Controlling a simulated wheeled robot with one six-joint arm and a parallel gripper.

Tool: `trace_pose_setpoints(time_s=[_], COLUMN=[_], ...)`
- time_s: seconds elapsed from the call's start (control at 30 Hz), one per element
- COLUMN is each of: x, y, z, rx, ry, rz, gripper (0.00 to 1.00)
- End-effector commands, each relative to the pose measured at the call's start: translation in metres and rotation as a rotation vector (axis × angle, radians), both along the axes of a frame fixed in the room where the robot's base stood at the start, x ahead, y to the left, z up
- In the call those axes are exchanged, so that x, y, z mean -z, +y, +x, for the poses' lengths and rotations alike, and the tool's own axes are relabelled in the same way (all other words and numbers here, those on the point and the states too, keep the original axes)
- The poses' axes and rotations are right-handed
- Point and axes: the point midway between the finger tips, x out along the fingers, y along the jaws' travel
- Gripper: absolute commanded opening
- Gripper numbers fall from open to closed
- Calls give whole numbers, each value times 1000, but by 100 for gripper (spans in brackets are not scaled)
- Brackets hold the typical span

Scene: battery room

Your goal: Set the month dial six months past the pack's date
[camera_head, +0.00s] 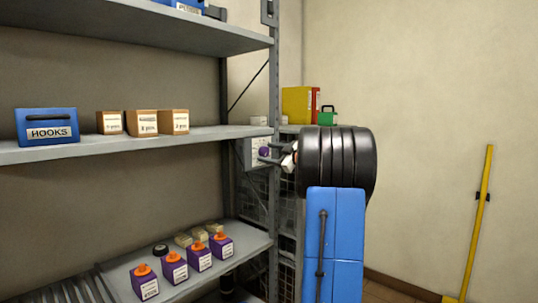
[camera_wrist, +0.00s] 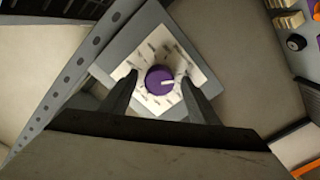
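The month dial is a purple knob (camera_wrist: 159,80) with a white pointer mark, set in a pale plate (camera_wrist: 182,55) with small printed labels around it. In the wrist view the pointer is toward the right; the labels are too blurred to read. The dial (camera_head: 264,152) also shows small beside the shelf post in the head view. My gripper (camera_wrist: 158,86) is open, one finger on each side of the knob, with gaps visible between fingers and knob. In the head view my gripper (camera_head: 275,155) is at the plate. Purple packs with orange tops (camera_head: 174,268) stand on the lower shelf; their label dates are unreadable.
A blue HOOKS box (camera_head: 47,127) and three cardboard boxes (camera_head: 142,122) stand on the middle shelf (camera_head: 90,147). The shelf post (camera_head: 274,90) rises close to the dial. A yellow binder (camera_head: 297,104) is behind. A yellow pole (camera_head: 480,215) leans against the right wall.

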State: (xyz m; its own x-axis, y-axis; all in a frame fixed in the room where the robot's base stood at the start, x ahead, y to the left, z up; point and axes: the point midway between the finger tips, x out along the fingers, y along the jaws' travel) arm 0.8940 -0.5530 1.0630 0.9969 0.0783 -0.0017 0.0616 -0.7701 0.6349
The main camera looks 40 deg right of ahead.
Motion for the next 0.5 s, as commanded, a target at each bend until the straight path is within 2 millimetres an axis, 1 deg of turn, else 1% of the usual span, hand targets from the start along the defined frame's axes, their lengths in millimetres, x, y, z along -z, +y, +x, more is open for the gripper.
trace_pose_setpoints(time_s=[0.17, 0.27, 0.37, 0.5], x=[-1, -1, -1, -1], y=[0, -1, -3, -5], z=[-3, -11, -26, -54], rx=[1, 2, 2, 4], ry=[-1, -1, 0, 0], rz=[0, 0, 0, -1], gripper=[55, 55, 55, 55])
